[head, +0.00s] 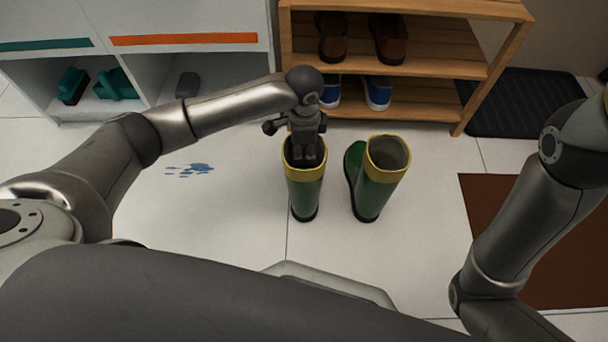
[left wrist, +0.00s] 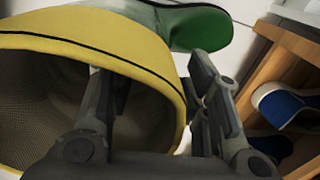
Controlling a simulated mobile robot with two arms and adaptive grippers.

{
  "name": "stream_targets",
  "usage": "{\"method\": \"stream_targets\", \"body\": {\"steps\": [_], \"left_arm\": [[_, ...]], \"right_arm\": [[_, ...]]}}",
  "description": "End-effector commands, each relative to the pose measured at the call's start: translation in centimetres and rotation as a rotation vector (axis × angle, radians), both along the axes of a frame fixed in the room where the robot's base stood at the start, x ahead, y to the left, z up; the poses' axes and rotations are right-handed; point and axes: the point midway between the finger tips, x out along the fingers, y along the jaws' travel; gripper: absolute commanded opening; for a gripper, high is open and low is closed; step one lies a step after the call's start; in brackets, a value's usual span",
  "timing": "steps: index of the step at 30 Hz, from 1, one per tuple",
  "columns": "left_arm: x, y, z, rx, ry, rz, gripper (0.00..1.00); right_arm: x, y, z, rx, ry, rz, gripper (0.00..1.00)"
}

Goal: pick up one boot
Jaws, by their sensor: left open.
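Two green boots with yellow rims stand upright on the tiled floor, the left boot (head: 305,193) and the right boot (head: 378,180). My left gripper (head: 305,156) is open and reaches down at the left boot's opening. In the left wrist view, one finger is inside the boot's mouth and the other is outside, with the yellow rim (left wrist: 120,38) between them. The fingers do not appear closed on the wall. A green boot foot (left wrist: 198,28) shows beyond the rim; I cannot tell which boot it belongs to. My right gripper is out of view.
A wooden shoe rack (head: 405,58) with brown shoes (head: 388,40) and blue shoes (head: 377,93) stands just behind the boots. A white cubby unit (head: 190,15) is at back left. A brown mat (head: 545,240) and black tray (head: 520,103) lie right. Floor left of the boots is clear except a blue stain (head: 188,170).

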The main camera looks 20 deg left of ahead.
Motion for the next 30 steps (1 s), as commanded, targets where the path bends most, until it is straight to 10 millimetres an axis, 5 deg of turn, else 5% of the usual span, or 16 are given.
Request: {"method": "stream_targets", "body": {"steps": [6,16,30], "left_arm": [[0.03,0.03,0.04,0.0,-0.001,0.0,0.44],[0.03,0.03,0.04,0.0,-0.001,0.001,0.01],[0.11,-0.01,0.17,-0.001,-0.003,0.0,0.0]], "right_arm": [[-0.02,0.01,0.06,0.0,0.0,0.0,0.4],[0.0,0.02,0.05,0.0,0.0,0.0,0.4],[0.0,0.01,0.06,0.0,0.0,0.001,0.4]]}}
